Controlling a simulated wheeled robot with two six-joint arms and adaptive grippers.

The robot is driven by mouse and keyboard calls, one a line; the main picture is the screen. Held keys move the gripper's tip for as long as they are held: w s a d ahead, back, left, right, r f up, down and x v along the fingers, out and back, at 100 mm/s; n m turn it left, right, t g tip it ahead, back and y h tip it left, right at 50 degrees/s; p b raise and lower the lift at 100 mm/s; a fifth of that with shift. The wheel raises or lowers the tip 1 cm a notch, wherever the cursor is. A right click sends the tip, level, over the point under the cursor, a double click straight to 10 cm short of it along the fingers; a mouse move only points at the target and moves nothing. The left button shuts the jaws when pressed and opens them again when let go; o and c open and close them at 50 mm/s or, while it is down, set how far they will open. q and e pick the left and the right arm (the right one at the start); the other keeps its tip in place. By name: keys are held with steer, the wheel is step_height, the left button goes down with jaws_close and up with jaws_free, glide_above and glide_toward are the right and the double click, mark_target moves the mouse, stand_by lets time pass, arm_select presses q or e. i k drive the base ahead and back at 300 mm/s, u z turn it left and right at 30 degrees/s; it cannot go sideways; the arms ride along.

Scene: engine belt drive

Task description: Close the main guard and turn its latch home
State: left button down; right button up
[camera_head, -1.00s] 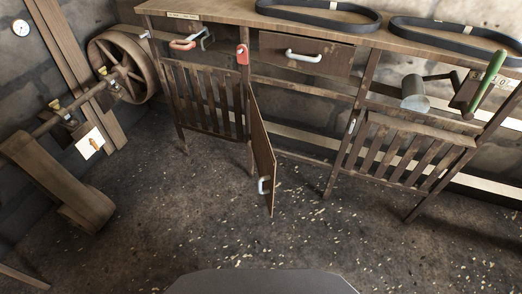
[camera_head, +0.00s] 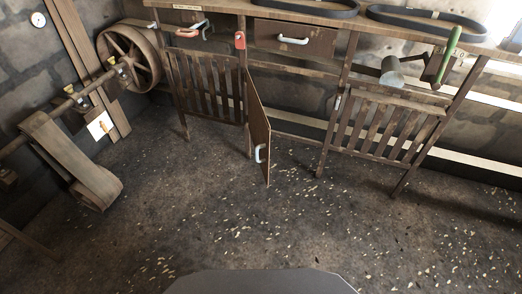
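The main guard looks to be the brown hinged panel (camera_head: 258,130) at the middle of the bench frame. It stands swung open toward me, with a pale handle (camera_head: 259,153) near its free edge. A small pale fitting (camera_head: 337,103) on the post to the right of the opening may be its latch; it is too small to tell how it is turned. Neither of my grippers is in view.
Slatted guards (camera_head: 205,88) and (camera_head: 387,130) flank the opening. A wheel (camera_head: 130,60) and shaft with a belt (camera_head: 72,165) stand at left.

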mark_target(259, 126)
steer(key=u, duration=0.05)
steer(key=i, duration=1.2)
steer(key=z, duration=0.65)
